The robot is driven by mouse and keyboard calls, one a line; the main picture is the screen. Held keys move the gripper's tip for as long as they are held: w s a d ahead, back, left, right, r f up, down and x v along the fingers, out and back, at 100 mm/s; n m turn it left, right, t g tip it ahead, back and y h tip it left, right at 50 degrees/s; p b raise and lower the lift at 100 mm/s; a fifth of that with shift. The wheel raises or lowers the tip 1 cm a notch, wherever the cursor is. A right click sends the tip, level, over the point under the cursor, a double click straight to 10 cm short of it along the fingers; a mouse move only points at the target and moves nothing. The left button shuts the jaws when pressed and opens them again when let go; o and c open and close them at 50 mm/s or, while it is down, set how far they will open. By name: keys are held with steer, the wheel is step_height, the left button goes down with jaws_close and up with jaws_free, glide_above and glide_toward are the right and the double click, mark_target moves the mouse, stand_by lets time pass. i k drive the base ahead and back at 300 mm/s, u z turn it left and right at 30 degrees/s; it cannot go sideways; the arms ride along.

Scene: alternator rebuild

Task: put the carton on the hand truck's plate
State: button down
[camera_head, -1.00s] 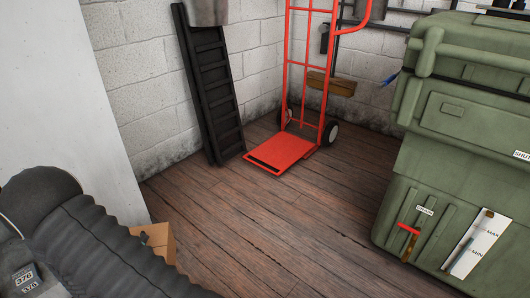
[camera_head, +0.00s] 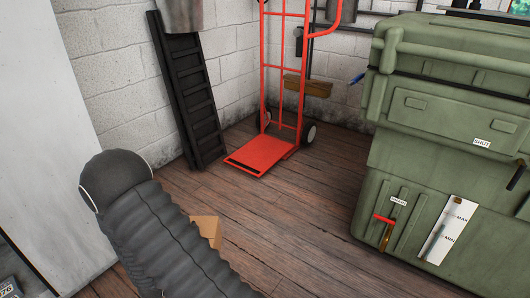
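The red hand truck (camera_head: 285,70) stands upright against the back wall. Its flat red plate (camera_head: 259,154) lies on the floor at its foot, and I see nothing on it. A brown carton (camera_head: 208,229) shows low in the picture, mostly hidden behind my dark ribbed arm. The carton is well in front of the plate, toward me. My gripper is not in view, so I cannot tell whether it touches or holds the carton.
A large green machine (camera_head: 440,150) stands on the right. A black ramp-like panel (camera_head: 187,95) leans on the wall left of the hand truck. A white panel (camera_head: 45,150) is at far left. The wooden floor (camera_head: 290,215) between carton and plate is clear.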

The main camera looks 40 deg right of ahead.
mark_target(269, 145)
steer(key=z, duration=0.05)
steer(key=i, duration=0.95)
steer(key=z, duration=0.3)
steer(key=i, duration=1.15)
steer(key=z, duration=0.9)
steer(key=i, duration=1.2)
steer(key=z, duration=0.55)
